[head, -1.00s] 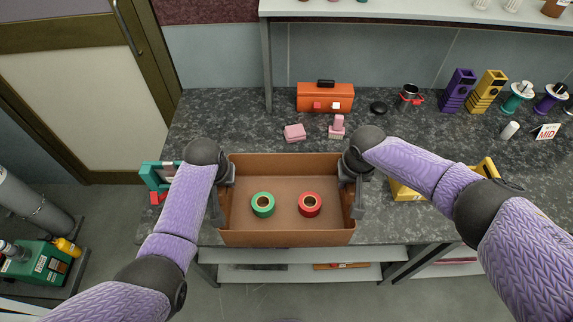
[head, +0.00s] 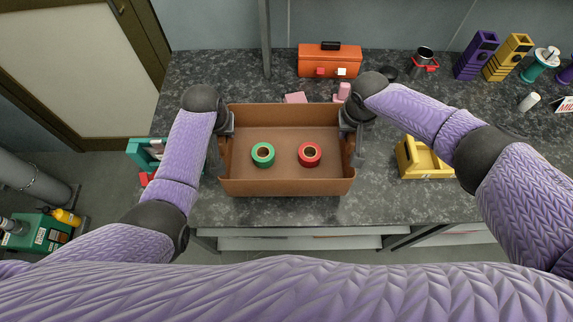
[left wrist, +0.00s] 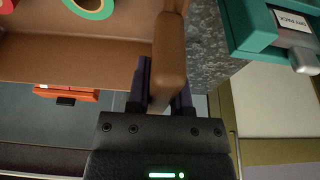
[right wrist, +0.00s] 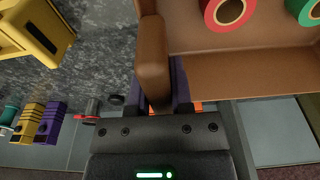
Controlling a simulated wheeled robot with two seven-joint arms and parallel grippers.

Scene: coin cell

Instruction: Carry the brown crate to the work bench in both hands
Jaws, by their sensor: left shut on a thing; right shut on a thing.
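The brown crate (head: 285,187) is level and over the dark speckled work bench (head: 390,215) in the head view. I cannot tell whether its base touches the bench top. A green tape roll (head: 263,154) and a red tape roll (head: 309,154) lie inside it. My left gripper (head: 225,125) is shut on the crate's left wall, and the wall shows between its fingers in the left wrist view (left wrist: 168,85). My right gripper (head: 349,125) is shut on the right wall, which shows between its fingers in the right wrist view (right wrist: 160,85).
Behind the crate stand an orange toolbox (head: 326,62) and pink blocks (head: 295,98). A teal device (head: 143,152) is to the left, a yellow bin (head: 418,160) to the right. Purple (head: 476,55) and yellow (head: 508,58) holders stand at the back right.

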